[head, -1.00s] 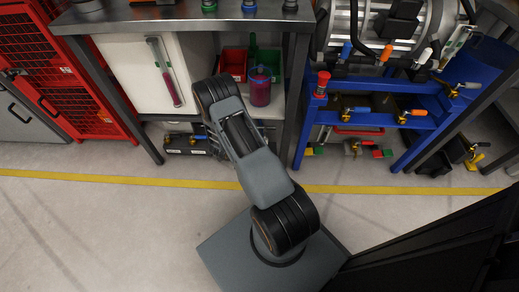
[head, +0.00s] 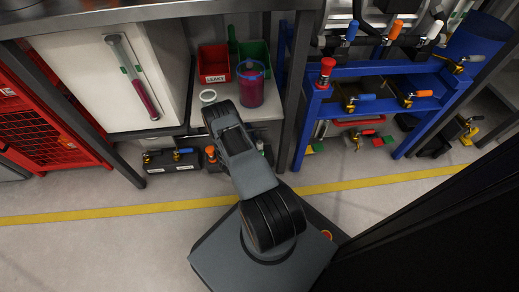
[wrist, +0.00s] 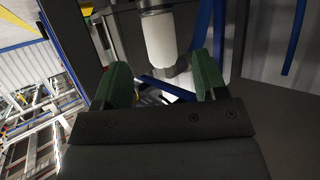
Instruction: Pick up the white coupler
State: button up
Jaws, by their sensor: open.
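In the wrist view a white cylinder with a grey end, which looks like the white coupler (wrist: 158,38), lies ahead of the gap between the fingers. My gripper (wrist: 160,78) is open, with its two green fingers apart and nothing between them. The cylinder appears just beyond the fingertips, and I see no contact. In the head view my arm hides the gripper. A white-handled fitting (head: 434,32) shows at the upper right of the blue rack; I cannot tell if it is the same thing.
A lower shelf holds a red bin (head: 214,64), a green bin (head: 262,52), a magenta-filled container (head: 250,85) and a white ring (head: 208,96). Bench legs (head: 292,120) stand close to my arm. A blue rack (head: 375,70) is at right. Floor is open along the yellow line (head: 110,210).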

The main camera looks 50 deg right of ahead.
aim_at(258, 146)
jog(key=shift+b+x, duration=1.6)
jog(key=shift+x, duration=1.3)
jog(key=shift+w, duration=0.1)
jog(key=shift+c, duration=0.5)
jog(key=c, duration=1)
jog(key=shift+r, duration=0.1)
